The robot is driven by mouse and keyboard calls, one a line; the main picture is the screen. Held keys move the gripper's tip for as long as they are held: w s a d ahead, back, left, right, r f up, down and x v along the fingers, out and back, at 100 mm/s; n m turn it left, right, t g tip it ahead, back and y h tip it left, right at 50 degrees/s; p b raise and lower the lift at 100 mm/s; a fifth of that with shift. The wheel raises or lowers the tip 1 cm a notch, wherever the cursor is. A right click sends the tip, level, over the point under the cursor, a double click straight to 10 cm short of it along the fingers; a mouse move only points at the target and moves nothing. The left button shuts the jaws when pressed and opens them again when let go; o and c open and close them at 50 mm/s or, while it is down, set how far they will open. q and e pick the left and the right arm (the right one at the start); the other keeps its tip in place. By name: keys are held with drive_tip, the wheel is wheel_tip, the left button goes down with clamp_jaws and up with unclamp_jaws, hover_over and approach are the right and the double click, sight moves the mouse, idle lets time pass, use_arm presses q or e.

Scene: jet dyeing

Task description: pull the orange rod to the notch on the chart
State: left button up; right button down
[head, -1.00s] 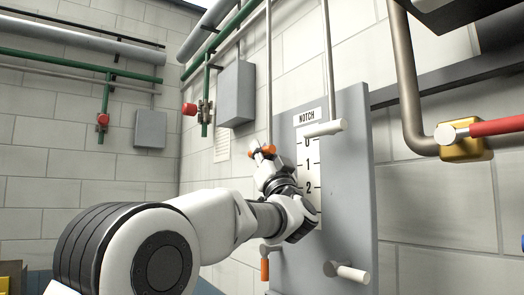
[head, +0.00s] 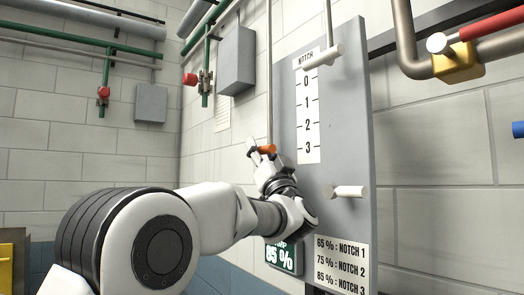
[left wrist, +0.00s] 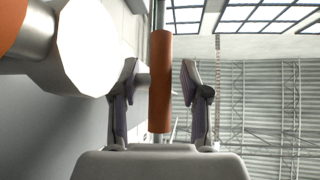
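The orange rod (left wrist: 160,80) stands upright on a thin grey bar in the left wrist view. My left gripper (left wrist: 160,95) is open, with one finger on each side of it and gaps showing. In the head view my left gripper (head: 262,151) is beside the left edge of the grey board, with an orange part (head: 267,149) at its fingers. The chart (head: 308,110) on the board reads NOTCH, 0 to 3. A display (head: 283,256) reads 85 %, partly covered by my arm. A sign (head: 340,262) gives 85 % as notch 3. My right gripper is out of view.
White pegs stick out of the board, one above (head: 322,57) and one lower (head: 348,191). A large white peg (left wrist: 88,45) is close to the left finger in the wrist view. Pipes and a yellow fitting (head: 458,62) are at upper right.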

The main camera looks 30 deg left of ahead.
use_arm(q)
drive_tip(key=v, duration=1.2)
drive_tip(key=shift+a, duration=0.1)
